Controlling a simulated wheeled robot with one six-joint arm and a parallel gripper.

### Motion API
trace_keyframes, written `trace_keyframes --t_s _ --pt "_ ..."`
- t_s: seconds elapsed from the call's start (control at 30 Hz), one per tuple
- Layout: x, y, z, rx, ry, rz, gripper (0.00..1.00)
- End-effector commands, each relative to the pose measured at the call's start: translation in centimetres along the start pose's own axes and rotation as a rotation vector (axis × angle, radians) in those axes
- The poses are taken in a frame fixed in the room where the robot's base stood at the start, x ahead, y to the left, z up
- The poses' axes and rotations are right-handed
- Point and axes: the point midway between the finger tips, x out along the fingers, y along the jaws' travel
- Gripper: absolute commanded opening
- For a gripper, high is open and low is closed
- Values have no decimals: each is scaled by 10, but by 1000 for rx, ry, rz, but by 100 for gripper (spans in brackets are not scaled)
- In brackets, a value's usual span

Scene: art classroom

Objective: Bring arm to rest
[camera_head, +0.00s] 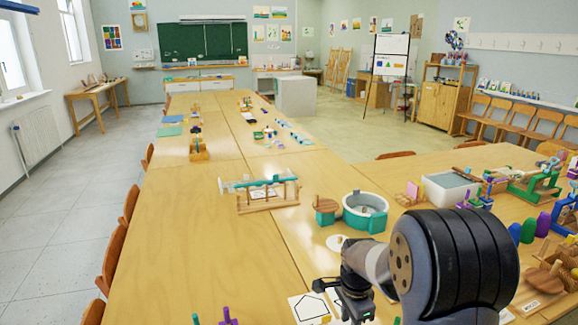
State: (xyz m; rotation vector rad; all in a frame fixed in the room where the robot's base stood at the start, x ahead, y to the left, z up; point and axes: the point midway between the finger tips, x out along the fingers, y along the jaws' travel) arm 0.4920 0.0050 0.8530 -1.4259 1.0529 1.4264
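My arm comes in from the bottom right and reaches over the near end of the long wooden table (180,240). My gripper (352,305) hangs low at the bottom of the view, above or beside a white card with a black outline drawing (309,308). The gripper is dark and partly cut off by the lower edge. I cannot see whether its fingers are apart or whether they hold anything.
A round teal-and-white tub (365,212) and a small teal stand with a wooden top (326,210) stand just beyond my gripper. A wooden rack with a teal bar (266,193) stands further left. A white tray (450,188) and several colored pieces crowd the right.

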Motion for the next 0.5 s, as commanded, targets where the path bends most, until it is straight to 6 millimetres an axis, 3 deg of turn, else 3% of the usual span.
trace_keyframes --t_s 0.1,0.5 --pt "26 1 0 0 -1 5 32" --pt "22 0 0 -324 0 -1 32"
